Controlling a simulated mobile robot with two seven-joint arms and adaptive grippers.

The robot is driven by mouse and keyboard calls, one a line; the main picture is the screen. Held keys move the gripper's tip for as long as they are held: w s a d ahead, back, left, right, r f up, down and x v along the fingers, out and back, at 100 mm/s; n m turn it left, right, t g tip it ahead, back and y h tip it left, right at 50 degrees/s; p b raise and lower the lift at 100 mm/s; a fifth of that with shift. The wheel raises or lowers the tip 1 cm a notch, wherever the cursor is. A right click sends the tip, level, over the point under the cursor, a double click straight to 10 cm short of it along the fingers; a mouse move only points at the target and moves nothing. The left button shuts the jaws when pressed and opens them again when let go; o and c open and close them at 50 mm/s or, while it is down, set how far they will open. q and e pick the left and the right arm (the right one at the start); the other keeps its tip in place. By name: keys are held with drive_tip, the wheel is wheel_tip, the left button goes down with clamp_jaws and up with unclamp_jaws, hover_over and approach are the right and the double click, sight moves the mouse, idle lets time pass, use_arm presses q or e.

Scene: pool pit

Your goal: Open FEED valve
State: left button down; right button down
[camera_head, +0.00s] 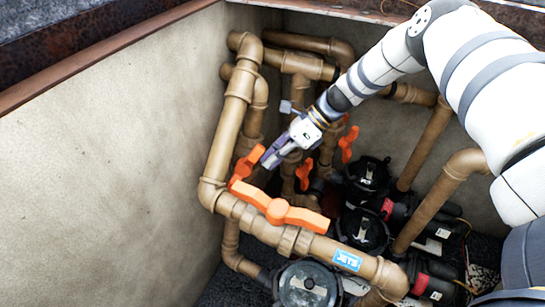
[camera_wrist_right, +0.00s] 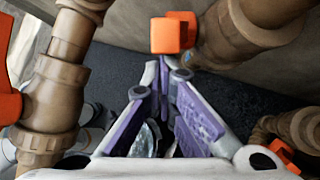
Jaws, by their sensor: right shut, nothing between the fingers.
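Several orange valve handles sit on the brown pipes. The front handle (camera_head: 278,211) lies along its pipe, near a blue label (camera_head: 347,260) that seems to read JETS. Another handle (camera_head: 246,164) stands behind it at the left, and two more (camera_head: 305,174) (camera_head: 348,143) stand further right. I cannot read a FEED label. My right gripper (camera_head: 270,160) is shut and empty, its purple fingers close beside the left rear handle; contact is unclear. In the right wrist view an orange handle end (camera_wrist_right: 173,33) shows just beyond the fingertips (camera_wrist_right: 163,72). My left gripper is out of view.
Brown pipes (camera_head: 226,133) crowd the left and middle of the pit. Black pumps (camera_head: 367,176) and a clear-lidded strainer (camera_head: 308,285) stand low at the right and front. A beige wall (camera_head: 100,170) bounds the left. In the wrist view, pipes (camera_wrist_right: 55,90) flank the gripper.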

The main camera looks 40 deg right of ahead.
drive_tip(key=shift+w+a+r+n+g+h+p, duration=0.15)
drive_tip(key=shift+w+a+r+g+h+p, duration=0.1)
drive_tip(key=shift+w+r+g+h, duration=0.2)
drive_tip(key=shift+w+a+r+n+g+h+p, duration=0.2)
drive_tip(key=shift+w+r+g+h, duration=0.1)
drive_tip(key=shift+r+g+h, duration=0.2)
drive_tip(key=shift+w+r, duration=0.1)
drive_tip(key=shift+w, duration=0.05)
drive_tip(key=shift+d+r, duration=0.15)
drive_tip(key=shift+r, duration=0.1)
drive_tip(key=s+d, duration=0.2)
drive_tip(key=d, duration=1)
drive_tip(key=shift+s+r, duration=0.15)
drive_tip(key=shift+r, duration=0.05)
drive_tip(key=shift+d, duration=0.1)
